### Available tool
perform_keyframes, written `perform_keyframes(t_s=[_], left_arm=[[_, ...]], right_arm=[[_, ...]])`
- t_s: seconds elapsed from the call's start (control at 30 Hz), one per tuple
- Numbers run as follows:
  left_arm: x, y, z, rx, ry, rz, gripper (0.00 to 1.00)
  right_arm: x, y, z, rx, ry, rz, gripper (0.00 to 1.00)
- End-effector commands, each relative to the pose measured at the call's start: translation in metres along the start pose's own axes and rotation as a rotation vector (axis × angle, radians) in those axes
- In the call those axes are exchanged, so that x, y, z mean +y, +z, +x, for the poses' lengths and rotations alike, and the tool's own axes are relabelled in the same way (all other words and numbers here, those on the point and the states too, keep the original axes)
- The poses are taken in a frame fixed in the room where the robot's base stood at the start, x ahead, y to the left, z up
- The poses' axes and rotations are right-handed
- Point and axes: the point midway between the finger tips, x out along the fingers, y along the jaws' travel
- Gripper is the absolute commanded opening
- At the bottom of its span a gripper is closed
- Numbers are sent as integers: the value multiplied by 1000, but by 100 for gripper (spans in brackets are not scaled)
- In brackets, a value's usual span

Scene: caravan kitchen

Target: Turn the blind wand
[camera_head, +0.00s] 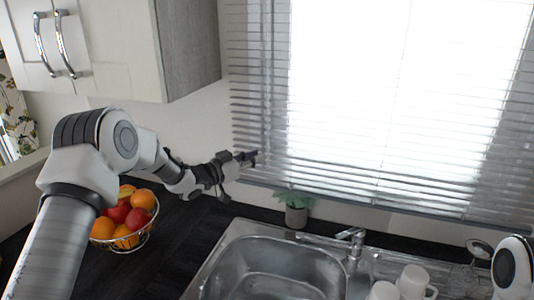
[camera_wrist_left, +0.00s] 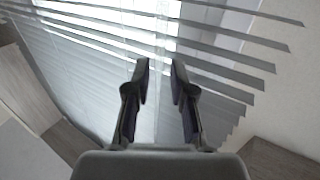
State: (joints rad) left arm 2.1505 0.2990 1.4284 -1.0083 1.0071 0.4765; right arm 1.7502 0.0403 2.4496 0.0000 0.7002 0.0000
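The window blind (camera_head: 262,95) has grey horizontal slats and hangs in front of a bright window. My left gripper (camera_head: 247,158) is at the lower left part of the blind, close to the slats. In the left wrist view my left gripper (camera_wrist_left: 160,66) is open, with a clear gap between its two fingers. A pale, see-through upright strip, which looks like the blind wand (camera_wrist_left: 157,112), shows between the fingers, in front of or among the slats (camera_wrist_left: 225,65). I cannot tell whether either finger touches it. In the head view I cannot make out the wand. My right gripper is out of view.
A wire bowl of fruit (camera_head: 126,220) stands on the dark counter (camera_head: 180,250) below my left arm. A small potted plant (camera_head: 297,207) stands under the blind. A sink (camera_head: 270,265), a tap (camera_head: 351,240) and white mugs (camera_head: 413,283) are to the right. A wall cabinet (camera_head: 120,45) hangs upper left.

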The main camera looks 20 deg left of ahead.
Motion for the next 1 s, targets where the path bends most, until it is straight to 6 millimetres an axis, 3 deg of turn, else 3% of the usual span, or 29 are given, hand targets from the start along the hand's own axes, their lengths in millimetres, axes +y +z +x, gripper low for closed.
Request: perform_keyframes(t_s=[0.1,0.3,0.53,0.6,1.0], left_arm=[[1,-4,25,-2,2,2,23],[0,-1,48,-2,0,1,23],[0,0,49,-1,0,0,23],[0,0,49,-1,0,0,0],[1,1,49,-1,-17,-2,0]], right_arm=[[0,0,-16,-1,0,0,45],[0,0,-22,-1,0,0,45],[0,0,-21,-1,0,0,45],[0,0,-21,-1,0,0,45],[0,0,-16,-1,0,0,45]])
